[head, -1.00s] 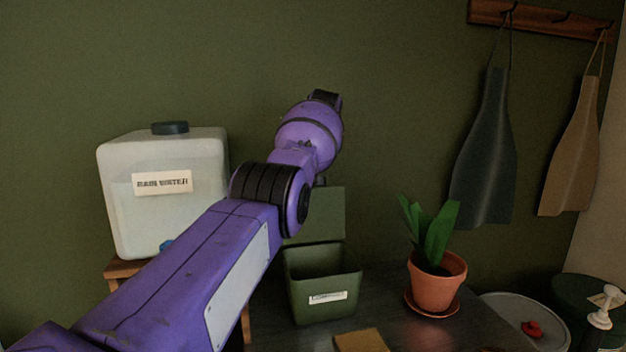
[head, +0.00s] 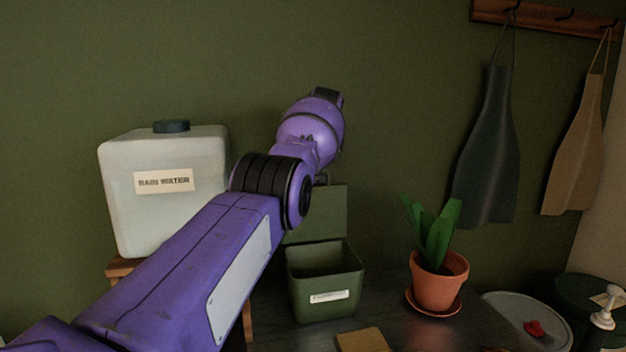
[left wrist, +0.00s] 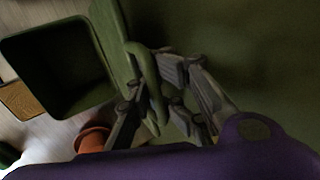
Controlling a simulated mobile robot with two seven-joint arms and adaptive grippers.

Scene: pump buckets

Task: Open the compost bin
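The compost bin (head: 325,285) is a dark green box with a pale label on the worktop, right of my left forearm in the head view. Its lid (head: 330,212) stands upright at the back, and the bin's mouth is uncovered. In the left wrist view the dark inside of the bin (left wrist: 62,72) shows at left, with the lid (left wrist: 112,45) beside it. The lid's curved green handle (left wrist: 152,92) lies between the fingers of my left gripper (left wrist: 150,78), which look apart around it. In the head view my arm hides most of this gripper. My right gripper is out of view.
A rain water tank (head: 165,205) stands on a wooden stand at left. A potted plant (head: 438,285) stands right of the bin, and a tan block (head: 362,341) lies in front. A lidded bucket (head: 520,315) and a white pump (head: 604,308) are at far right.

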